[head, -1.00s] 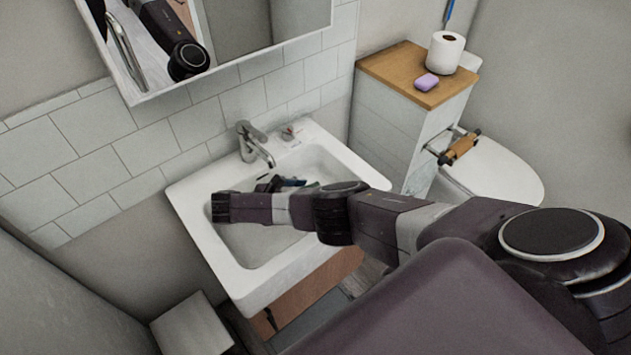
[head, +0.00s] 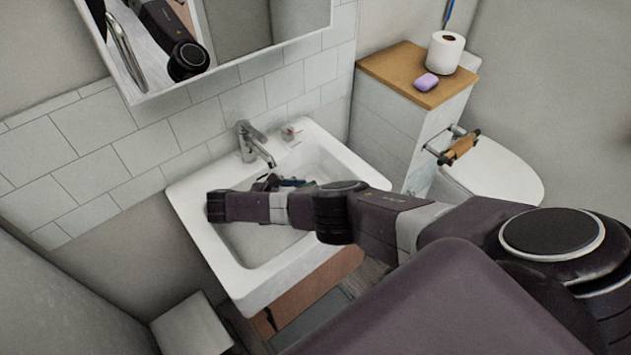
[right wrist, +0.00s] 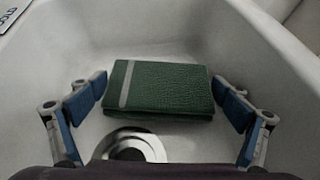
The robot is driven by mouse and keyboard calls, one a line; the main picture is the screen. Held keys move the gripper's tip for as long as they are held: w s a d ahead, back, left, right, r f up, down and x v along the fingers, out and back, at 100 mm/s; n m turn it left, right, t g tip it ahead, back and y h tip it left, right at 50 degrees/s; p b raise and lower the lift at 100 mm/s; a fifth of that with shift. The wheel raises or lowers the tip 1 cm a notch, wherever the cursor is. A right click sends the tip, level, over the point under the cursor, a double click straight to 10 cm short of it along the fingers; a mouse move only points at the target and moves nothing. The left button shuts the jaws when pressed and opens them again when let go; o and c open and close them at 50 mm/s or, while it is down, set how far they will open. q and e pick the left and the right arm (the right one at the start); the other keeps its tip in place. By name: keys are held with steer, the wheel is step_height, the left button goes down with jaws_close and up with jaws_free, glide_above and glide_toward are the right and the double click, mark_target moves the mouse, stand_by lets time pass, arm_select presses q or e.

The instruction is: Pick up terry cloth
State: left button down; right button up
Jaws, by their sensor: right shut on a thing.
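The terry cloth (right wrist: 165,88) is a folded dark green block with a pale stripe near its left end. It lies in the white sink basin, just behind the drain, in the right wrist view. My right gripper (right wrist: 160,100) has its blue fingers at the cloth's left and right ends and is shut on it. In the head view my right arm reaches across the sink (head: 245,283), and the right gripper (head: 282,182) is partly hidden by my wrist. The cloth is mostly hidden there. My left gripper is not in view.
A faucet (head: 252,142) stands at the basin's back edge. The drain (right wrist: 132,147) is in front of the cloth. The basin walls rise around the gripper. To the right, a wooden-topped cabinet (head: 395,70) holds purple soap (head: 426,82) and a paper roll (head: 445,52).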

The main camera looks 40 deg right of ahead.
steer(key=v, duration=1.4)
steer(key=shift+a, duration=0.35)
steer(key=shift+r, duration=0.15)
steer(key=x, duration=1)
steer(key=shift+d, duration=0.35)
steer(key=x, duration=0.5)
steer(key=shift+d+f, duration=0.1)
steer(key=shift+f, duration=0.1)
steer(key=shift+f, duration=0.3)
steer(key=o, duration=0.9)
steer(key=shift+o, duration=0.2)
